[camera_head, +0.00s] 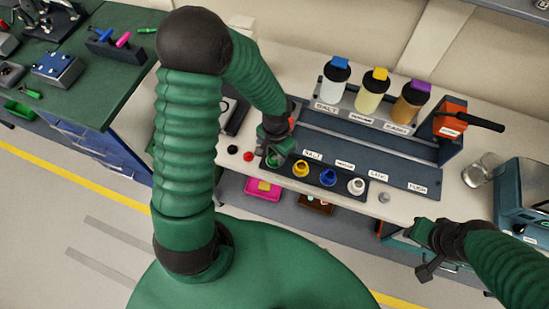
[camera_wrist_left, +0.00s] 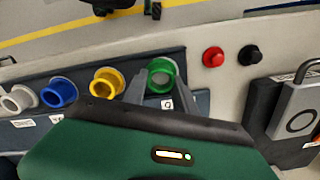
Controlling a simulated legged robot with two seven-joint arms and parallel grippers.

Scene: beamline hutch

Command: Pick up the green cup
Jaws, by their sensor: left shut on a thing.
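The green cup (camera_head: 273,161) is at the left end of a dark rack in the head view, partly hidden by my left gripper (camera_head: 276,149). In the left wrist view, the green cup (camera_wrist_left: 161,72) is upright, with its open rim showing between the fingers of my left gripper (camera_wrist_left: 152,92). The left gripper is shut on the cup's wall. I cannot tell whether the cup is lifted off the rack. My right gripper (camera_head: 424,251) is at the lower right, away from the cup, and its jaw opening is unclear.
Yellow (camera_head: 300,169), blue (camera_head: 328,177) and white (camera_head: 356,186) cups stand to the right along the rack. Red (camera_wrist_left: 213,57) and black (camera_wrist_left: 249,55) knobs are nearby. Bottles (camera_head: 373,92) stand behind. A glass beaker (camera_head: 480,171) is at the right.

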